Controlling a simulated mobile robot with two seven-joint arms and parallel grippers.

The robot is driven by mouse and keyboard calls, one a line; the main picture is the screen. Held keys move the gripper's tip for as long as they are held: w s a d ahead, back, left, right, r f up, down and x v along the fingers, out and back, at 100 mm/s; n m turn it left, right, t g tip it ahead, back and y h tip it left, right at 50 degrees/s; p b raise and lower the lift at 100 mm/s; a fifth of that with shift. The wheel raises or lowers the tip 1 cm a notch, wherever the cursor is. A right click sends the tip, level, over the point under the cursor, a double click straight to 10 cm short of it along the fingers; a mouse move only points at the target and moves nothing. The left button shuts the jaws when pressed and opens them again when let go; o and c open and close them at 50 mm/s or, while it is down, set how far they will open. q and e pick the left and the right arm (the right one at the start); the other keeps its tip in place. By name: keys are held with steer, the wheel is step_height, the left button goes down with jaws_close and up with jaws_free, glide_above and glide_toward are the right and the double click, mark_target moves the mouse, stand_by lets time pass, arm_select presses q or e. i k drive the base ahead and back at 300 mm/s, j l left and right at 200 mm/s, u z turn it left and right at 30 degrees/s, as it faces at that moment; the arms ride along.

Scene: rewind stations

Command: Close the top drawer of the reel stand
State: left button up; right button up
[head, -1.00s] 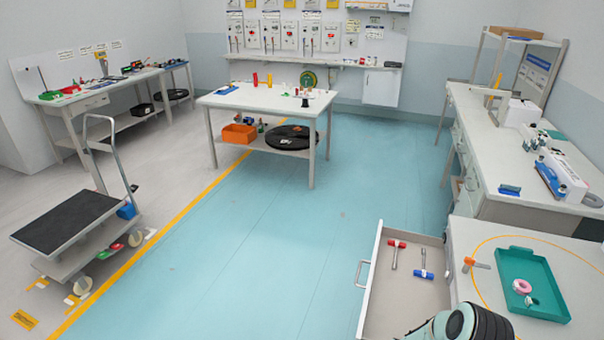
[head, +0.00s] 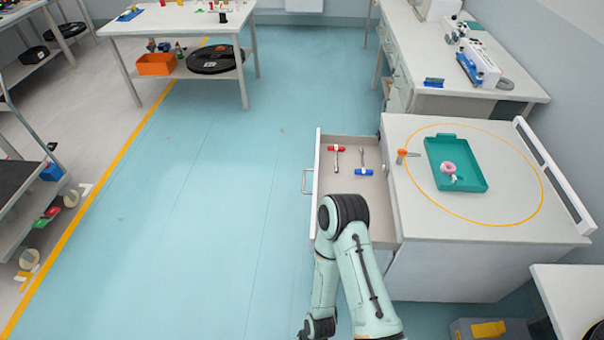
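The top drawer (head: 350,143) of the reel stand (head: 412,212) is pulled out to the left. Its front panel carries a bar handle (head: 304,182) facing left. A red-headed tool (head: 336,150) and a blue-headed tool (head: 363,171) lie inside it. One of my arms rises from the bottom edge, and its elbow covers the drawer's near left corner. That arm bends back down, and its dark wrist end reaches the bottom edge left of the stand. No gripper fingers show in the head view.
On the stand's top are a teal tray (head: 470,182) with a pink roll (head: 449,168), an orange-handled piece (head: 403,154) and an orange ring line. A workbench (head: 425,55) stands behind. The blue floor (head: 230,190) left of the drawer is clear.

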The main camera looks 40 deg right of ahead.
mark_target(375, 187)
steer(key=i+j+z, duration=0.25)
steer(key=i+j, duration=0.3)
steer(key=i+z, duration=0.1)
steer(key=z, duration=1.4)
steer(key=i+z, duration=0.1)
steer(key=i, duration=0.25)
steer(key=i+j+z, duration=0.1)
steer(key=i, duration=0.25)
